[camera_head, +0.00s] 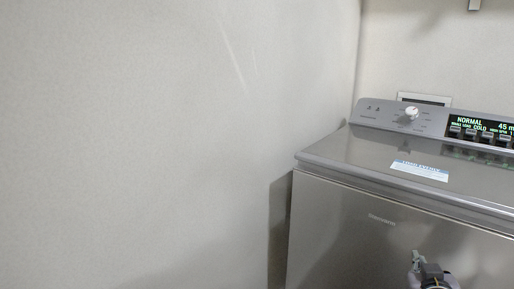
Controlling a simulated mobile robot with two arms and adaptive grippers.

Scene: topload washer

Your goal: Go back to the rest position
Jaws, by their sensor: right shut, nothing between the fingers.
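A grey top-load washer (350,225) stands at the right of the head view with its lid (365,155) down. Its control panel (385,113) has a white knob (411,113) and a lit display (480,128) reading NORMAL and COLD. My right gripper (417,258) shows at the bottom edge, in front of the washer's front face. It is shut with nothing in it, and most of its arm is cut off by the frame. My left gripper is not in view.
A plain light wall (150,140) fills the left and middle. A narrow shadowed gap lies between it and the washer's left side. A label (419,171) lies on the lid. A white-framed wall box (424,98) sits behind the panel.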

